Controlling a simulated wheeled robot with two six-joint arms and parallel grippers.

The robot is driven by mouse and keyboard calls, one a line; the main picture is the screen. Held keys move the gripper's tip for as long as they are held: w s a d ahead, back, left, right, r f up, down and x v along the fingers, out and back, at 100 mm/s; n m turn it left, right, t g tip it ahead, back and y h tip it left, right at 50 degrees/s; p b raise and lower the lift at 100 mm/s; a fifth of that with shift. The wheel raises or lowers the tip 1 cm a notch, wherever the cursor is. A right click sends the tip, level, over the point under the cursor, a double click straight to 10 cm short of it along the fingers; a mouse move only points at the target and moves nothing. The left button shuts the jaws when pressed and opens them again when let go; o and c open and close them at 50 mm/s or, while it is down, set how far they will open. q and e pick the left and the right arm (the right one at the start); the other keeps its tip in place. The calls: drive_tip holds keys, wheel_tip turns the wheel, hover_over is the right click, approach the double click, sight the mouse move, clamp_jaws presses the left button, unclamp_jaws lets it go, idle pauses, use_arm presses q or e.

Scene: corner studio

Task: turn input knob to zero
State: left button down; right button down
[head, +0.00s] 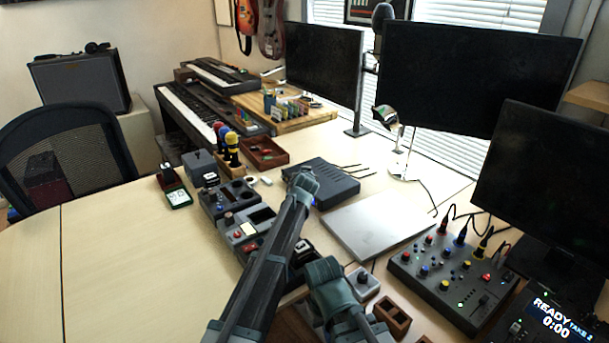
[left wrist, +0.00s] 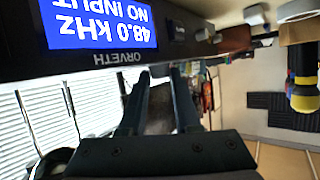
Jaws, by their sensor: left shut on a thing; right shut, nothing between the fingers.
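The black audio interface (head: 325,185) sits on the desk in the head view. In the left wrist view its dark front face (left wrist: 90,65) appears upside down, with a blue screen (left wrist: 100,22) reading "48.0 kHz" and "NO INPUT". My left gripper (left wrist: 160,76) is at the lower edge of that front, its fingers shut on what seems to be the input knob, mostly hidden between the fingertips. In the head view my left gripper (head: 303,182) reaches the interface's left end. My right gripper (head: 324,272) is lower, over the desk, shut and empty.
A closed silver laptop (head: 378,228) lies right of the interface. A mixer (head: 453,275) with coloured knobs stands further right. Small grey boxes (head: 230,198) and a red-brown tray (head: 264,153) lie to the left. The desk's left side is clear.

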use_arm(q)
drive_tip(key=shift+d+n+y, duration=0.25)
drive_tip(key=shift+n+y, duration=0.75)
drive_tip(key=shift+y, duration=0.2)
drive_tip(key=shift+n+g+y, duration=0.3)
drive_tip(key=shift+n+y, duration=0.1)
drive_tip(key=shift+n, duration=0.1)
drive_tip(key=c, duration=0.6)
unclamp_jaws()
drive_tip(key=shift+a, duration=0.1)
drive_tip(key=shift+s+a+m+h, duration=0.1)
drive_tip(key=shift+a+m+h, duration=0.1)
drive_tip(key=shift+m+h, duration=0.8)
drive_tip(key=shift+a+m+h, duration=0.15)
drive_tip(key=shift+m+h, duration=0.85)
drive_tip(key=shift+h, duration=0.3)
drive_tip(key=shift+a+m+h, duration=0.2)
drive_tip(key=shift+m+h, duration=0.8)
drive_tip(key=shift+h, duration=0.2)
